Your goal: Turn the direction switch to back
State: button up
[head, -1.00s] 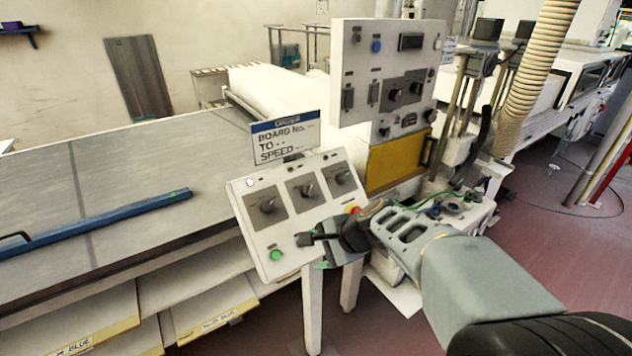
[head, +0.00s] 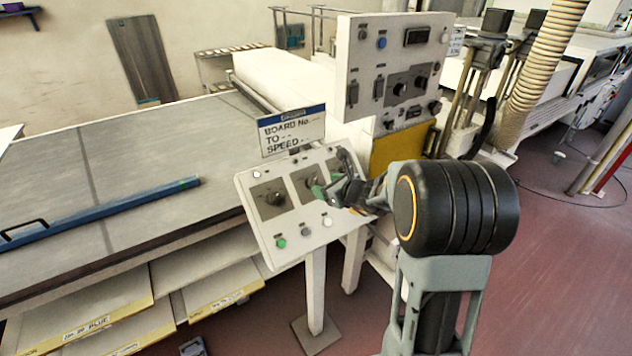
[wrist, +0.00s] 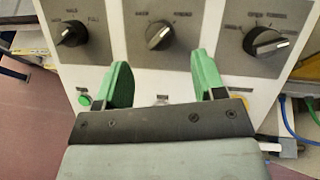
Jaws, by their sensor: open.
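The white sloped control panel (head: 262,222) carries three rotary knobs on grey plates. The middle knob (wrist: 158,36) has a label on each side, too small to read surely; it seems to be the direction switch. Its grey grip slants, with its upper end to the right. My gripper (head: 325,186) is in front of the panel, hiding part of the middle and right knobs in the head view. In the wrist view my gripper (wrist: 162,84) is open, its green fingers apart and empty, just below the middle knob. I cannot tell whether the fingers touch the panel.
The left knob (wrist: 72,33) and right knob (wrist: 265,42) flank the middle one. A green button (head: 281,243) is low on the panel. A sign (head: 291,132) stands behind its top edge. A taller control box (head: 352,62) rises behind, and a long table (head: 130,150) lies left.

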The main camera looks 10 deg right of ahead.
aim_at(316, 183)
jog(key=shift+p+x, duration=0.45)
jog(key=shift+x, duration=2.5)
jog(key=c, duration=0.9)
